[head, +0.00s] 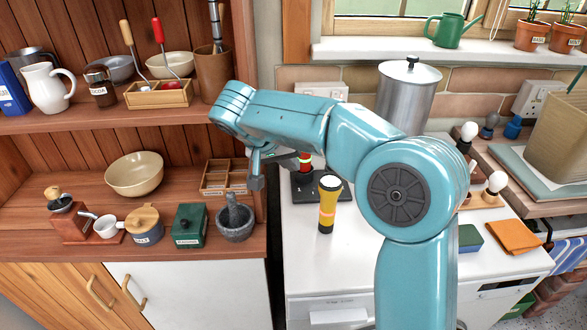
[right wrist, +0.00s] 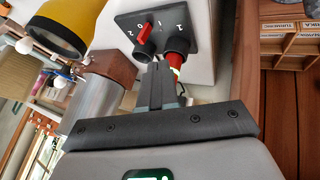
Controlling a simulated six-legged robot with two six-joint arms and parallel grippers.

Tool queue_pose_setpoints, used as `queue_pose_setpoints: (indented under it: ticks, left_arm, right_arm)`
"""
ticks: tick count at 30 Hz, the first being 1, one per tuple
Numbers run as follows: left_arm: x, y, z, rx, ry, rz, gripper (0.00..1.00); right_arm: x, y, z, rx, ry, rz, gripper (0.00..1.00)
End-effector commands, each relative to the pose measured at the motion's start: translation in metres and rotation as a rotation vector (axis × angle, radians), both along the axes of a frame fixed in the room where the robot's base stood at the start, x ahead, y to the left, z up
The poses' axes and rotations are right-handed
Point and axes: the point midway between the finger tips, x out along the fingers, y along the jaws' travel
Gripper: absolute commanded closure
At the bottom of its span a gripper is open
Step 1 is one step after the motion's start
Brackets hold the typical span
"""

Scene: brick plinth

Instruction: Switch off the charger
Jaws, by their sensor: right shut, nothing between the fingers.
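The charger is a dark box; its base shows in the head view (head: 306,190) on the white worktop, partly hidden behind my right arm. In the right wrist view the charger (right wrist: 124,22) has a red switch lever (right wrist: 144,33) among small white marks, and dark round sockets. A red piece with a pale yellow band (right wrist: 176,66) is at one socket. I cannot tell which mark the lever points to. My right gripper (head: 257,182) is shut and empty, its fingers (right wrist: 158,75) appearing just short of the charger. Contact cannot be told. My left gripper is out of view.
A yellow torch (head: 327,208) stands in front of the charger and also shows in the right wrist view (right wrist: 60,27). A steel canister (head: 407,95) stands behind. A wooden divided tray (head: 222,178) and a mortar (head: 236,222) are on the left shelf.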

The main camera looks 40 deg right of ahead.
Motion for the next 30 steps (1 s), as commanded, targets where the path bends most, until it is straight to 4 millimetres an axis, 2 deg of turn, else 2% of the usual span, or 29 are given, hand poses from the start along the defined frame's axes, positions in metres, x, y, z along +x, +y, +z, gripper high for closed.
queue_pose_setpoints:
  ticks: [3,9,30]
  left_arm:
    - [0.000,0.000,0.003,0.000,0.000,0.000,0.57]
    - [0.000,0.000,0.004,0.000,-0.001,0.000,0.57]
    - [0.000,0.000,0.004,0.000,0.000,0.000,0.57]
  right_arm:
    - [-0.002,0.009,0.017,0.001,-0.001,0.002,1.00]
    - [-0.004,0.016,0.029,0.001,0.001,0.001,1.00]
    - [-0.003,0.019,0.029,0.001,0.002,0.001,1.00]
